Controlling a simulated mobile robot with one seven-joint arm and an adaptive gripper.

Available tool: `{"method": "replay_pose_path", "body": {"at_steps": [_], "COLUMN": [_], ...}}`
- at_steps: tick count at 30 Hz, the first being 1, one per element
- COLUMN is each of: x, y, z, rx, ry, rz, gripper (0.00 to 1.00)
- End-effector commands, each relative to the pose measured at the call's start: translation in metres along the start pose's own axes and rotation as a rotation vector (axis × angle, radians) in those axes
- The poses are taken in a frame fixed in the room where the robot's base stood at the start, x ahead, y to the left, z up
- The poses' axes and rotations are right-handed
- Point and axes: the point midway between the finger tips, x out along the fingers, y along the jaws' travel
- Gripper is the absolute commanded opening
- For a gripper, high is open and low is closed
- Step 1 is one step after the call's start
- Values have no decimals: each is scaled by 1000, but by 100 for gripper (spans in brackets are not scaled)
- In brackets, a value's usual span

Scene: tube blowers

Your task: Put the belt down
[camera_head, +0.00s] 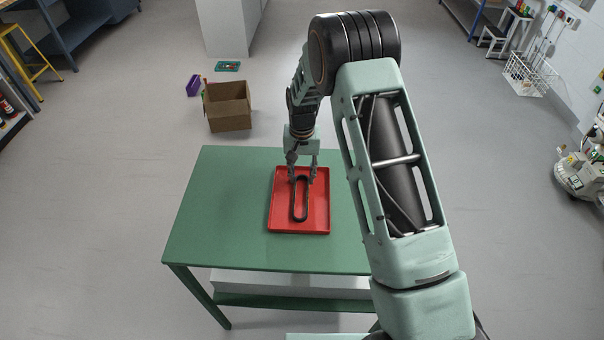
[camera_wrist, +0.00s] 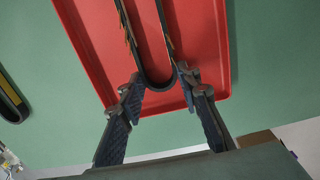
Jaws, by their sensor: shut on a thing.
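The belt (camera_head: 300,218) is a black elongated loop over the red tray (camera_head: 322,222) on the green table. My gripper (camera_head: 303,180) reaches down at the loop's far end and is shut on it. In the wrist view, the fingers (camera_wrist: 159,86) stand on both sides of the belt's rounded end (camera_wrist: 158,84), and its long sides run up out of the picture. The belt is within the tray's outline. I cannot tell whether it touches the tray floor or hangs just above it. The red tray also fills the middle of the wrist view (camera_wrist: 205,50).
The green table top (camera_head: 225,215) is bare left of the tray. A dark curved thing (camera_wrist: 9,103) lies on the table at the wrist view's left edge. An open cardboard box (camera_head: 229,113) stands on the floor behind the table. My arm hides the table's right side.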

Motion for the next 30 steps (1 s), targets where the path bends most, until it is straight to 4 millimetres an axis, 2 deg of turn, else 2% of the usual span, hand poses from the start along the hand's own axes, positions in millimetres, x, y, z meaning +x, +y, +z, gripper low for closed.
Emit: {"method": "replay_pose_path", "body": {"at_steps": [2, 3, 7, 15, 19, 23, 30], "x": [1, 1, 1, 0, -7, -27, -79], "y": [0, 0, 0, 0, 0, 0, 0], "z": [0, 0, 0, 0, 0, -1, -1], "rx": [0, 0, 0, 0, 0, 0, 0], "ry": [0, 0, -1, -1, 2, 4, 4], "rz": [0, 0, 0, 0, 0, -1, -1], "gripper": [8, 34, 48, 48, 48, 48, 48]}}
